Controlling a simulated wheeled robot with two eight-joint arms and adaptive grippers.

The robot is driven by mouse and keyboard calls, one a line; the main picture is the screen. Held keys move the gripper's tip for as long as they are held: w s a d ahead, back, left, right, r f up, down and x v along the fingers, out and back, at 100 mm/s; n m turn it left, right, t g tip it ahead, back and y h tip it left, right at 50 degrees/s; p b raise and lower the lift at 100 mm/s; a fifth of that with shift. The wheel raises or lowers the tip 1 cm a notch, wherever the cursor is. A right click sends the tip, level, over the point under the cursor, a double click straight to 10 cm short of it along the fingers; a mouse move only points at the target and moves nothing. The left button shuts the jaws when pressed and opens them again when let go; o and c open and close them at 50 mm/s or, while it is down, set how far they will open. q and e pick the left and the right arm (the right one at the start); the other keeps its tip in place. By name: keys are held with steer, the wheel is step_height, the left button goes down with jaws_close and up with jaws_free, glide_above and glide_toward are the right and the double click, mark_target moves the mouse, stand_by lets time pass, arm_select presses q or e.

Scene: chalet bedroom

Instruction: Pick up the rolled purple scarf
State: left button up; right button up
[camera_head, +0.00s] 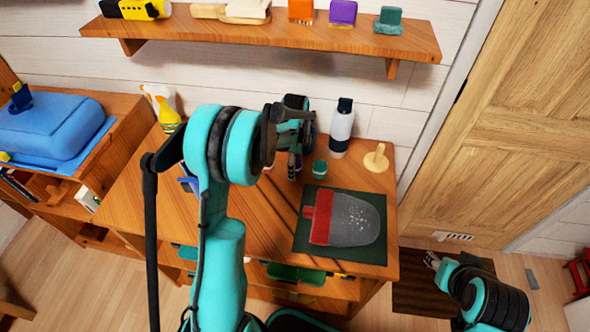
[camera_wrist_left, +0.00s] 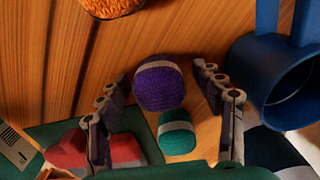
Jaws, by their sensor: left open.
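The rolled purple scarf (camera_wrist_left: 160,86) lies on the wooden surface in the left wrist view, with a pale band around it. It sits between the spread fingers of my left gripper (camera_wrist_left: 162,74), which is open and empty. I cannot tell how far above the scarf the fingers are. In the head view my left gripper (camera_head: 293,165) is over the wooden desk and hides most of what is under it. My right gripper (camera_head: 431,260) is low at the right, beyond the desk; its fingers are too small to judge.
A teal roll (camera_wrist_left: 176,132) is close beside the scarf, and it also shows in the head view (camera_head: 319,168). An orange roll (camera_wrist_left: 112,5) and a blue mug-like object (camera_wrist_left: 290,75) are near. A red-and-grey item (camera_head: 350,219) lies on a dark mat (camera_head: 300,243). A bottle (camera_head: 342,130) stands behind.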

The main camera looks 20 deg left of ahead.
arm_select(q)
steer(key=c, duration=1.2)
steer(key=shift+c, duration=0.2)
